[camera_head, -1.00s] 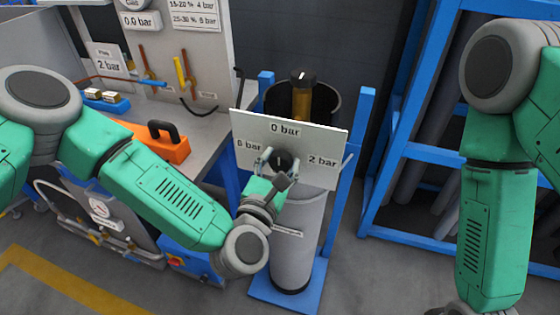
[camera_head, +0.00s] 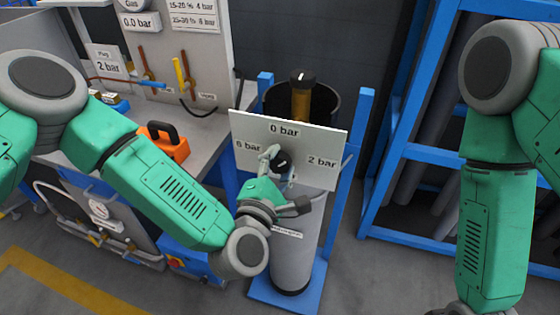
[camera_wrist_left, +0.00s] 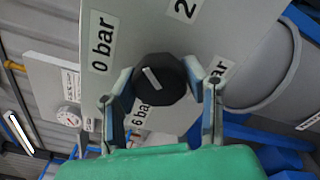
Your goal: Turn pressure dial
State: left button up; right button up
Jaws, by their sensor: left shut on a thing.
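The black round pressure dial (camera_head: 282,162) sits on a white panel (camera_head: 322,128) with the labels 0 bar at the top, 6 bar at the left and 2 bar at the right. My left gripper (camera_head: 275,162) is shut on the dial, its fingers on opposite sides of it. In the left wrist view, the dial (camera_wrist_left: 159,80) shows between the fingertips. Its white mark slants toward the upper left, roughly toward the 0 bar label. A fourth label is partly covered by a finger there. My right arm hangs at the right; its gripper is out of view.
A grey cylinder (camera_head: 295,240) stands behind and below the panel in a blue frame (camera_head: 362,125). A black-topped brass knob (camera_head: 301,95) rises behind the panel. An orange box (camera_head: 165,142) is on the bench at left. A blue rack (camera_head: 405,150) stands at right.

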pick_arm(q)
jog(key=m, duration=0.4)
jog(key=shift+s+f+m, duration=0.3)
jog(key=shift+f+m, duration=0.1)
jog(key=shift+m+p, duration=0.55)
jog(key=shift+m, duration=1.75)
jog(key=o, duration=1.2)
jog(key=shift+c, duration=0.2)
jog(key=shift+r, duration=0.15)
